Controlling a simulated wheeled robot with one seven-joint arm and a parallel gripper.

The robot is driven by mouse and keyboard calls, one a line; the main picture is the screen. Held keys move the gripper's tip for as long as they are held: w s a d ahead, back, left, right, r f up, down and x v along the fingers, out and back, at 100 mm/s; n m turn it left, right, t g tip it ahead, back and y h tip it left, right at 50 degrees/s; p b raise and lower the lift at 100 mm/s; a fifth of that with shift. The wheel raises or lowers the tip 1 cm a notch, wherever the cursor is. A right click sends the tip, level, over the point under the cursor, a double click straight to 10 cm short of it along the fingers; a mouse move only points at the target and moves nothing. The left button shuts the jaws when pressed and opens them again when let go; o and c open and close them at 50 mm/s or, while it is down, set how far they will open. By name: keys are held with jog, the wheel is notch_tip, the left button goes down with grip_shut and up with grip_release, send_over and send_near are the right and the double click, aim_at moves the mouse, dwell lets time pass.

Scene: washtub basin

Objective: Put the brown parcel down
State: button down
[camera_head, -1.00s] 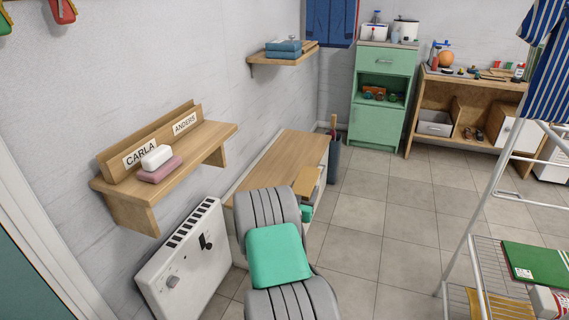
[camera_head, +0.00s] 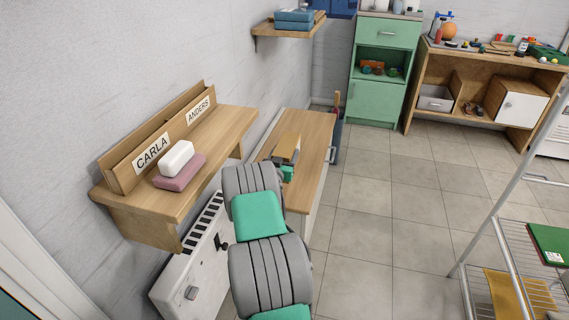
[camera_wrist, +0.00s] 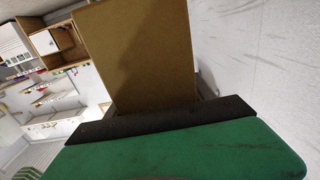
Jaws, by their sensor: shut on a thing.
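The brown parcel (camera_head: 289,147) is a small, flat-sided tan box. It is held at the far end of my arm, in front of the low wooden-topped cabinet in the head view; whether it touches that top I cannot tell. In the wrist view the parcel (camera_wrist: 140,50) fills the upper middle, beyond the dark edge of my gripper (camera_wrist: 165,118). My gripper (camera_head: 286,163) is shut on the parcel. Its fingers are mostly hidden by the parcel and my arm.
A wall shelf (camera_head: 225,130) at left carries CARLA and ANDERS labels, a white block (camera_head: 176,158) and a pink block (camera_head: 180,175). The low cabinet's top (camera_head: 312,130) looks mostly bare. A heater (camera_head: 190,268) stands below the shelf. A drying rack (camera_head: 510,262) is at right; middle floor is clear.

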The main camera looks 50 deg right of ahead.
jog(key=w+d+f, duration=0.1)
jog(key=f, duration=0.1)
jog(key=w+d+f+b, duration=0.2)
jog(key=d+f, duration=0.1)
jog(key=shift+w+f, duration=0.2)
jog(key=shift+f, duration=0.15)
jog(key=shift+w+d+f+b, duration=0.1)
jog(key=shift+f+b, duration=0.2)
jog(key=shift+f, duration=0.55)
jog(key=shift+w+d+f+b, duration=0.1)
jog(key=shift+f+b, duration=0.15)
jog(key=shift+f, duration=0.6)
jog(key=shift+f, duration=0.2)
jog(key=shift+c, duration=1.9)
grip_release()
jog(key=shift+s, duration=0.1)
jog(key=shift+r, duration=0.2)
jog(key=p+v, duration=0.2)
jog(key=v, duration=1)
jog(key=shift+f, duration=0.1)
